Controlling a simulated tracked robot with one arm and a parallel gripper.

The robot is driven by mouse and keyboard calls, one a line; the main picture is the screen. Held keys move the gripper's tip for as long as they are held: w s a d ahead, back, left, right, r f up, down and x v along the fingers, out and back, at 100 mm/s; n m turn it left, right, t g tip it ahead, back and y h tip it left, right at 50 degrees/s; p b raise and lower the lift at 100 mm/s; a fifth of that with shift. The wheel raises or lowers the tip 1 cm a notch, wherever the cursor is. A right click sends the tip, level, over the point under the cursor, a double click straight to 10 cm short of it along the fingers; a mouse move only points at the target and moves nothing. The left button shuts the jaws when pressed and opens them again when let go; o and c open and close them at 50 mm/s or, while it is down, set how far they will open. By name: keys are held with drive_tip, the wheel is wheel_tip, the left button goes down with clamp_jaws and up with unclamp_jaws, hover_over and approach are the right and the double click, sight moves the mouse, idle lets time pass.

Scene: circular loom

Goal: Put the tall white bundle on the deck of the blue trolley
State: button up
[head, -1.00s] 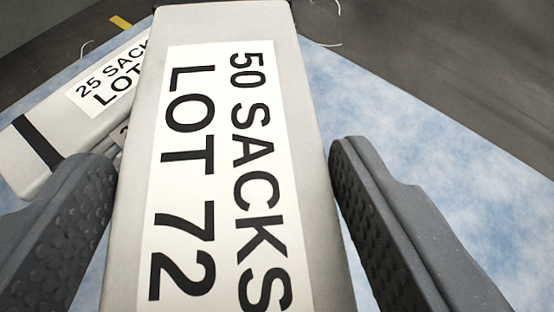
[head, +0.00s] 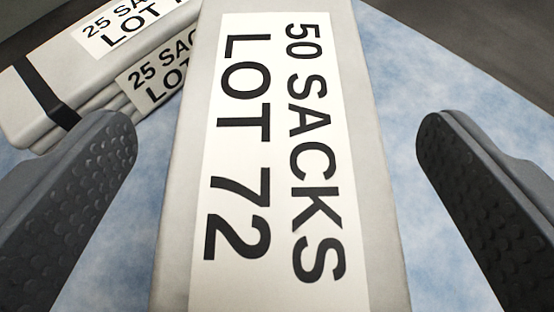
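The tall white bundle (head: 384,215), with a label reading 50 SACKS LOT 72, fills the middle of the head view. It stands between the fingers of my gripper (head: 278,125). My gripper is open, with a clear gap between each finger and the bundle's sides. Blue mottled surface, which looks like the deck of the blue trolley (head: 440,70), shows around the bundle on both sides. The bundle's lower end is hidden, so its contact with the deck cannot be seen.
Paler, shorter bundles labelled 25 SACKS (head: 50,90), one with a black strap, lie close on the left, near the tall bundle. Dark grey floor (head: 480,40) shows beyond the deck's edge at the top right. The deck to the right is bare.

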drive_tip(key=shift+s, duration=0.1)
drive_tip(key=p+v, duration=0.2)
drive_tip(key=v, duration=0.9)
drive_tip(key=shift+s+r+p, duration=0.2)
drive_tip(key=shift+s+p, duration=0.1)
drive_tip(key=shift+p, duration=0.05)
